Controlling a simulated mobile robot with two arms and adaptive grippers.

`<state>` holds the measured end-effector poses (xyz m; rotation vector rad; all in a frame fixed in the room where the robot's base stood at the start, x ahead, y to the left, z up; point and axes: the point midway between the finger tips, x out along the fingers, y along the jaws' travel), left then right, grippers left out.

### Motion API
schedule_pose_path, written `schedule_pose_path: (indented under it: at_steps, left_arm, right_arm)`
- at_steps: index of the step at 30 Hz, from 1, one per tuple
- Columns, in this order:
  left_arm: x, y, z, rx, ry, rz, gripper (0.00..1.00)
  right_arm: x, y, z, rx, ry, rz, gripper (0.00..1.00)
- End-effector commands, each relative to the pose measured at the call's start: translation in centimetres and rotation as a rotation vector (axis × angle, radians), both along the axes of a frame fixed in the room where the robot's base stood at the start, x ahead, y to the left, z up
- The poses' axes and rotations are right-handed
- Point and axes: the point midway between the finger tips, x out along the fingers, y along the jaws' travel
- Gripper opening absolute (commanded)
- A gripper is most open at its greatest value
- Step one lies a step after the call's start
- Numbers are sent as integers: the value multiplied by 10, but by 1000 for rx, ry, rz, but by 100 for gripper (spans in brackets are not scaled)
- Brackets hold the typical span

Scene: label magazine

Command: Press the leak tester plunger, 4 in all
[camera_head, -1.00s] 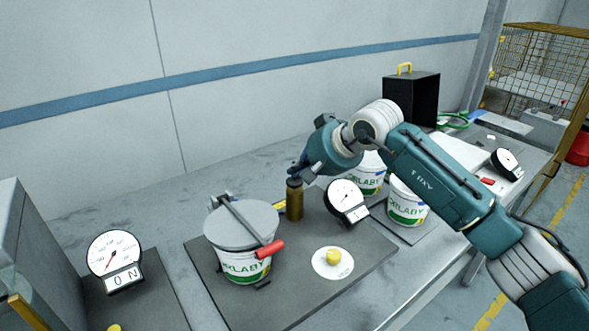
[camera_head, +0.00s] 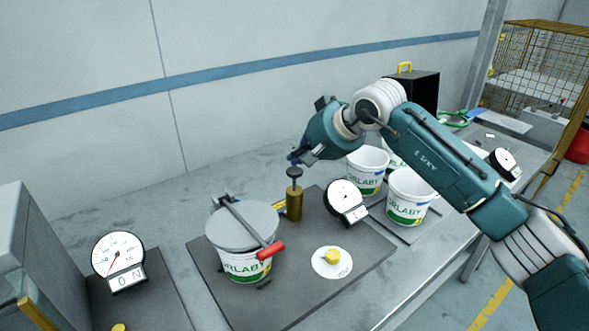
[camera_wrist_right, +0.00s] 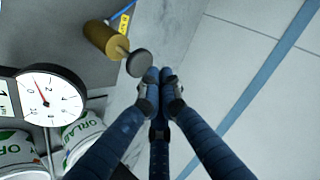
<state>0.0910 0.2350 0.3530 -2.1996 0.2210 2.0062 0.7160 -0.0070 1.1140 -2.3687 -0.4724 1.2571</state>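The leak tester plunger is a brass cylinder (camera_head: 294,203) with a dark round knob (camera_head: 294,173) on a thin rod, standing upright behind the lidded bucket (camera_head: 241,262). The rod shows between knob and cylinder, so the plunger is up. It also shows in the right wrist view, with the brass body (camera_wrist_right: 101,39) and knob (camera_wrist_right: 139,63). My right gripper (camera_head: 297,158) is just above the knob, apparently a little apart from it. Its fingers (camera_wrist_right: 160,77) are closed together with nothing between them. A dial gauge (camera_head: 344,196) stands right of the plunger. My left gripper is not in view.
A clamp with a red handle (camera_head: 270,250) crosses the bucket's lid. A yellow button (camera_head: 332,256) on a white disc is in front. Open white buckets (camera_head: 408,201) stand to the right. Another gauge (camera_head: 117,253) with a display is at the left.

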Motion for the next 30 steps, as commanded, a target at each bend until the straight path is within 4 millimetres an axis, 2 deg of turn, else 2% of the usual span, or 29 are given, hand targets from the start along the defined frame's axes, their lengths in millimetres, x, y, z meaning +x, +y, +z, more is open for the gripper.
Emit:
schedule_pose_path:
  at_steps: [7,21,30]
  left_arm:
    - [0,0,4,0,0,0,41]
    - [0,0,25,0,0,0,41]
    - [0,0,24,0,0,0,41]
  right_arm:
    - [0,0,7,1,-2,0,0]
    - [0,0,50,0,-2,-1,0]
    - [0,0,51,1,-2,-1,0]
